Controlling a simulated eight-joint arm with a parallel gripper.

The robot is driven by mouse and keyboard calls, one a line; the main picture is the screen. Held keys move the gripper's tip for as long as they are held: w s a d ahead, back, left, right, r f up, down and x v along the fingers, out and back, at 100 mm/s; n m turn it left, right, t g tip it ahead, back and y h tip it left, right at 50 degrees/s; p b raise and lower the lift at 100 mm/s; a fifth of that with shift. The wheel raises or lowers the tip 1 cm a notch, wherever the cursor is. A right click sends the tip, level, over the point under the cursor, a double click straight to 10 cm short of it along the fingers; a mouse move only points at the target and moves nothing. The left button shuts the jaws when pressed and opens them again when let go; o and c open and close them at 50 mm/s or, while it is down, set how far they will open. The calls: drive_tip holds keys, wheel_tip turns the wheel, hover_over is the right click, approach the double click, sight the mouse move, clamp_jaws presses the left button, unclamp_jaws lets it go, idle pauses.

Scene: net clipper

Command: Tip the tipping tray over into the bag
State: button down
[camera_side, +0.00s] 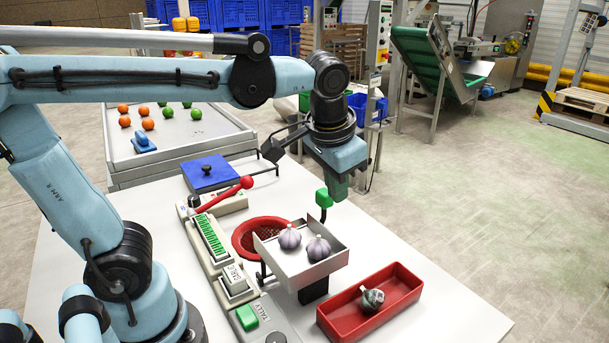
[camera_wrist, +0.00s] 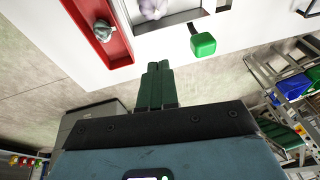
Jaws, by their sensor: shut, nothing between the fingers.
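The pale tipping tray (camera_side: 300,272) stands level on a dark post, with two purplish garlic bulbs (camera_side: 318,248) in it. A green knob (camera_side: 323,198) on a dark stem rises from its far side; the knob also shows in the wrist view (camera_wrist: 203,44). The bag (camera_side: 250,240) is red netting with a red rim, left of the tray and partly hidden behind it. My gripper (camera_side: 338,194) is shut and empty, just right of the knob in the side view. In the wrist view its green fingers (camera_wrist: 158,66) are together, apart from the knob.
A red bin (camera_side: 345,328) with one greenish, discoloured bulb (camera_side: 372,300) lies right of the tray. A red-handled lever (camera_side: 246,182), a green-barred strip (camera_side: 212,236), a green tally button (camera_side: 247,318) and a blue lid (camera_side: 210,175) lie left. The white table's right side is clear.

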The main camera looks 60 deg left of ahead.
drive_tip(key=w+d+r+g+y, duration=0.2)
drive_tip(key=w+d+r+g, duration=0.1)
drive_tip(key=d+r, duration=0.1)
drive_tip(key=shift+w+r+y, duration=0.25)
drive_tip(key=shift+y, duration=0.15)
drive_tip(key=shift+a, duration=0.1)
drive_tip(key=a+f, duration=0.7)
drive_tip(key=f, duration=0.2)
drive_tip(key=shift+a+f, duration=0.2)
drive_tip(key=shift+a, duration=0.15)
drive_tip(key=shift+a, duration=0.1)
idle(0.4)
